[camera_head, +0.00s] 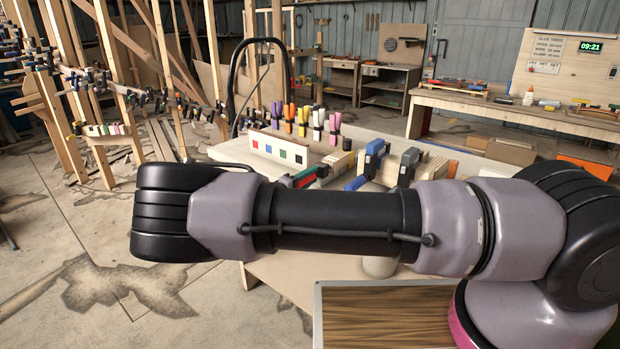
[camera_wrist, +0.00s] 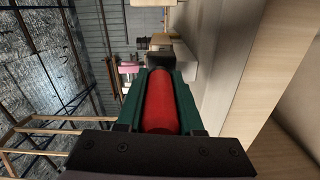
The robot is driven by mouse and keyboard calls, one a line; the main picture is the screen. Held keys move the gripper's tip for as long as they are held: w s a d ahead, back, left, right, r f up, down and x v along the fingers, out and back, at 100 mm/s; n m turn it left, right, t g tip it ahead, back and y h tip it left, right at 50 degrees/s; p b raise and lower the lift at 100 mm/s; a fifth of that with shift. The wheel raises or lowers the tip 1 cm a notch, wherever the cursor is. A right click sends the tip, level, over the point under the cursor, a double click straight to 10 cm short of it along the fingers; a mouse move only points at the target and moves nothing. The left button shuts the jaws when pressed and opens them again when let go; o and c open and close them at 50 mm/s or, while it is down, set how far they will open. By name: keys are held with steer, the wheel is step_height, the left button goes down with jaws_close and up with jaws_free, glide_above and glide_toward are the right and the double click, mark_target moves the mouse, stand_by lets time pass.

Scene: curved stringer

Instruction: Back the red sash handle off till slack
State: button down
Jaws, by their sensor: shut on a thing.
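The red sash handle (camera_wrist: 160,104) is a red cylinder filling the middle of the wrist view. My gripper (camera_wrist: 160,74) has a dark green finger along each side of it and is shut on it. The handle points away from the wrist, and its far end and the clamp's screw are hidden. In the head view my arm crosses the picture and hides most of the gripper. A small patch of red and green (camera_head: 304,176) shows just above the arm; I cannot tell which part it is.
A pale worktable (camera_head: 225,150) holds a white board (camera_head: 279,149) with coloured squares, upright clamps with coloured handles (camera_head: 318,122) and blue and grey clamps (camera_head: 373,158). In the wrist view a pale wooden surface (camera_wrist: 270,60) runs close along the right of the gripper.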

steer(key=n, duration=0.4)
steer(key=shift+n, duration=0.4)
steer(key=n, duration=0.3)
steer(key=shift+a+n, duration=0.1)
steer(key=shift+n, duration=0.2)
steer(key=n, duration=0.4)
steer(key=shift+n, duration=2.1)
steer(key=c, duration=0.5)
jaws_free()
steer(key=shift+c, duration=0.2)
steer(key=shift+s+a, duration=0.1)
